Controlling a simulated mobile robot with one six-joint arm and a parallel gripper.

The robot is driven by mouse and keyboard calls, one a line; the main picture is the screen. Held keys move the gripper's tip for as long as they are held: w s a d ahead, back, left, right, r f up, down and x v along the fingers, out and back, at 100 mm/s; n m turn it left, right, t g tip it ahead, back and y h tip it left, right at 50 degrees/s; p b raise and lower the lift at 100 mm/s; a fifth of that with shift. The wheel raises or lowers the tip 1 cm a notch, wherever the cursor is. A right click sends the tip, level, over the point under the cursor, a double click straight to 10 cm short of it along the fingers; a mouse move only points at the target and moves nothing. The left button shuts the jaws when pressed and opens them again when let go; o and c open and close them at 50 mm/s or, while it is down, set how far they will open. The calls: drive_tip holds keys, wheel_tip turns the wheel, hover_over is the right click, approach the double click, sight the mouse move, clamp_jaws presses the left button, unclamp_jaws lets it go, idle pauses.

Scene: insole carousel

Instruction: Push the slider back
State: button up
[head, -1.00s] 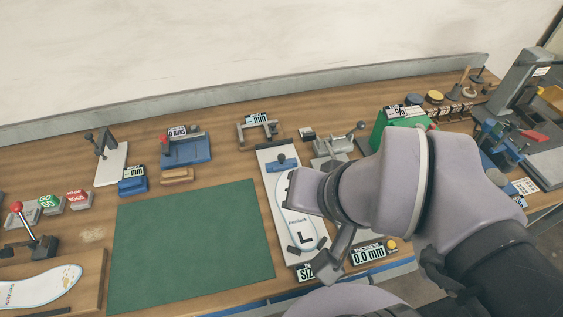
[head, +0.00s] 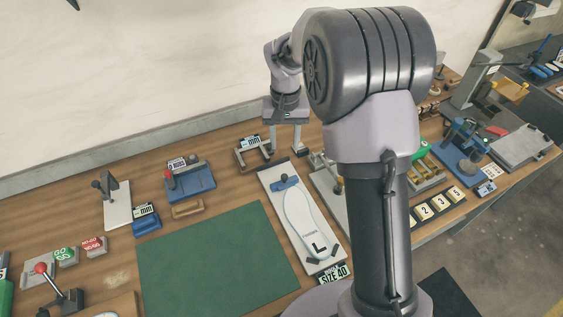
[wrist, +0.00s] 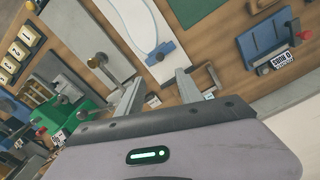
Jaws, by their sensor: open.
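The blue slider (head: 286,181) with its dark knob sits near the far end of a white sizing board (head: 271,176). A white insole (head: 304,217) marked L lies on the board, its toe end at or very near the slider. My gripper (head: 285,145) is beyond the far end of the board, fingers pointing down, open and empty. In the wrist view, the slider (wrist: 160,54) shows just ahead of the space between my two open fingertips (wrist: 160,78). I cannot tell the exact gap between fingers and slider.
A grey fixture with a lever (head: 324,170) stands right of the board. A display reading SIZE 40 (head: 333,274) is at the board's near end. The green mat (head: 215,260) is clear.

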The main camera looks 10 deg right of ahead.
sight(285, 175)
wheel_tip(285, 175, down, 15)
drive_tip(key=b, duration=0.3)
drive_tip(key=shift+b, duration=0.3)
drive_tip(key=shift+r, duration=0.1)
clamp_jaws()
idle(0.8)
